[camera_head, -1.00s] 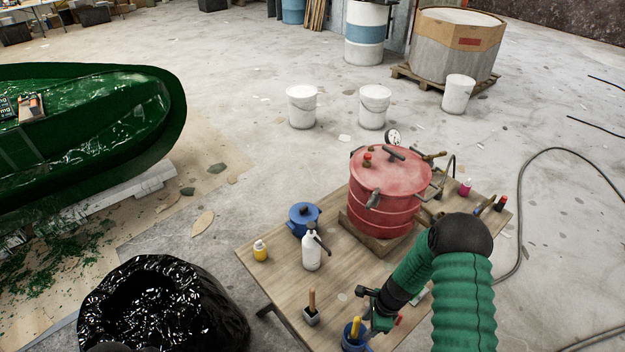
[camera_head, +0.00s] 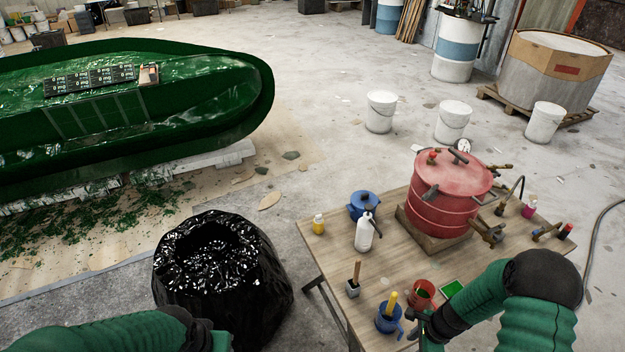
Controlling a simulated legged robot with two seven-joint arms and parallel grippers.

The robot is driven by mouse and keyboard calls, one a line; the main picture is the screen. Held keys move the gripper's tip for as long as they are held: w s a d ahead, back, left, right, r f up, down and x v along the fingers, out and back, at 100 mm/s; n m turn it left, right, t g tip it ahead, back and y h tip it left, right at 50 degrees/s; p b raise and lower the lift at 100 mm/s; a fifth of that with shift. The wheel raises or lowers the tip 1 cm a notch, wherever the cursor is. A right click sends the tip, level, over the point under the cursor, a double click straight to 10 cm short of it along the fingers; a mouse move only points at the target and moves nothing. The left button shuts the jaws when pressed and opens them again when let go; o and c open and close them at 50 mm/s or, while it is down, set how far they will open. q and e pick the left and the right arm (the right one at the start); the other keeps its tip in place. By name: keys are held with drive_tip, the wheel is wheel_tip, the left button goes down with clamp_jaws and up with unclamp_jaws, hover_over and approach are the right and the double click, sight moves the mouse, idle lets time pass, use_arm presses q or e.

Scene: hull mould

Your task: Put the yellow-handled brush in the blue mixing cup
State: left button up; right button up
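The blue mixing cup (camera_head: 383,324) stands near the front edge of the wooden table. The yellow handle of the brush (camera_head: 391,302) sticks up out of it, nearly upright; the brush's lower end is hidden inside the cup. My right gripper (camera_head: 413,322) is just right of the cup, close to its handle. Its fingers are small and dark, and I cannot tell whether they are open or touch the cup. My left arm shows at the bottom left, below the black bag; its gripper fingers cannot be made out.
On the table are a red pressure pot (camera_head: 447,203), a white bottle (camera_head: 364,233), a blue pot (camera_head: 361,205), a yellow bottle (camera_head: 318,225), a grey cup (camera_head: 352,289) with a wooden handle, and a red cup (camera_head: 421,295). A black bag-lined bin (camera_head: 222,290) stands left.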

drive_tip(key=s+a+r+n, duration=0.2)
drive_tip(key=a+r+n, duration=0.1)
drive_tip(key=r+n, duration=0.3)
drive_tip(key=s+a+r+n+t+h, duration=0.1)
drive_tip(key=s+a+r+n, duration=0.2)
drive_tip(key=r+n, duration=0.4)
drive_tip(key=s+a+r+n+h, duration=0.1)
drive_tip(key=s+a+r+n, duration=0.2)
drive_tip(key=r+n, duration=0.4)
drive_tip(key=shift+r+t, duration=0.3)
drive_tip(key=shift+r, duration=0.55)
drive_tip(key=shift+s+a, duration=0.1)
drive_tip(key=shift+s, duration=0.05)
